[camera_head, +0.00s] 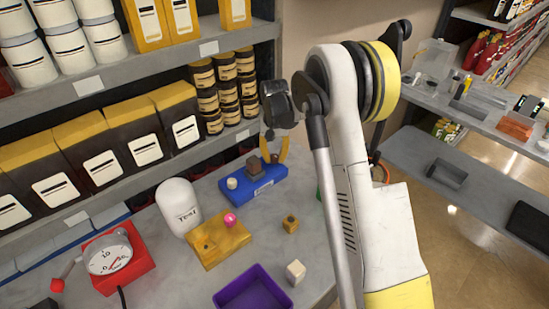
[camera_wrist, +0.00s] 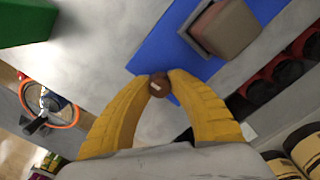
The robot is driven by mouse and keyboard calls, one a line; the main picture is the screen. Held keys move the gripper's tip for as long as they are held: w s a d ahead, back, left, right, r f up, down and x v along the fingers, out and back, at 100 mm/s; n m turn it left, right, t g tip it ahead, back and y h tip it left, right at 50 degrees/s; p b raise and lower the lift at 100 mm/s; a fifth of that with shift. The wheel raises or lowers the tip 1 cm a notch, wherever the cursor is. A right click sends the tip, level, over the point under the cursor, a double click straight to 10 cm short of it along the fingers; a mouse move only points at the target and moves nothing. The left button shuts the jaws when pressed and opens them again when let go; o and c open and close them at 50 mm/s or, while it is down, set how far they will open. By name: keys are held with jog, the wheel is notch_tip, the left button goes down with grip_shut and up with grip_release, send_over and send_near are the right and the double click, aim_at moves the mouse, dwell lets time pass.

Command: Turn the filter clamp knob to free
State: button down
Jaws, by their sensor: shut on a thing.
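The filter clamp knob is a small brown round knob (camera_wrist: 159,86) with a white mark on its face, at one end of a blue base (camera_wrist: 160,48). In the wrist view my gripper (camera_wrist: 159,82) has its two yellow fingertips closed on either side of the knob. In the head view my gripper (camera_head: 275,157) reaches down from above to the right end of the blue base (camera_head: 262,188). The knob is small and partly covered by the fingers there.
A white "Test" container (camera_head: 178,208), a yellow block with a pink knob (camera_head: 222,243), a red gauge (camera_head: 112,262) and a purple tray (camera_head: 255,291) stand on the grey bench. Shelves with black and yellow boxes (camera_head: 97,149) rise behind. A green object (camera_wrist: 25,22) lies near the base.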

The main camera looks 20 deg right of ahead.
aim_at(275, 155)
jog(key=c, duration=1.2)
grip_release()
notch_tip(275, 155, up, 12)
